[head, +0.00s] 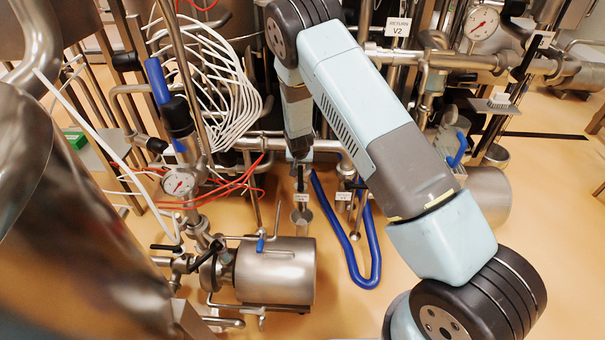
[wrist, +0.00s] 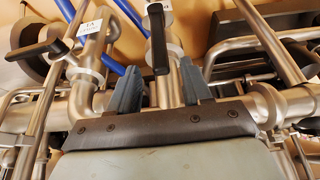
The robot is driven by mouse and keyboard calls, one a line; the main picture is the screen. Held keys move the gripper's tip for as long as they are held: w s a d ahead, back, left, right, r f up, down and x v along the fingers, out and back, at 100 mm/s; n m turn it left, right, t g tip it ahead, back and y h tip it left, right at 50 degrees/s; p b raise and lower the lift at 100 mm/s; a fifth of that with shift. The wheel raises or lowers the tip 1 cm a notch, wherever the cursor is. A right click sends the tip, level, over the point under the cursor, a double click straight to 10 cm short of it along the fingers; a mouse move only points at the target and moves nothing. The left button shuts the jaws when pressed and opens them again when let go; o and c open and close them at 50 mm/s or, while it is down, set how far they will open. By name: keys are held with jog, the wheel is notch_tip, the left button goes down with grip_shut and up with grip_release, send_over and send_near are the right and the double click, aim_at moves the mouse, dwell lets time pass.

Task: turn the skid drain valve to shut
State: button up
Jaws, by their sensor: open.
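In the head view, a small tagged drain fitting (head: 301,197) stands below my arm's end. Which lever is the skid drain valve is not readable.
A blue hose (head: 372,265) loops on the floor right of the fitting. A steel cylinder (head: 275,271) lies in front, and red cables (head: 232,186) and white tubes (head: 215,75) hang to the left. Horizontal steel pipes (wrist: 30,105) cross close to my gripper.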

aim_at(300, 173)
jog(key=x, duration=0.7)
jog(key=shift+w+f, duration=0.15)
jog(key=shift+f, duration=0.05)
grip_shut()
dwell(0.4)
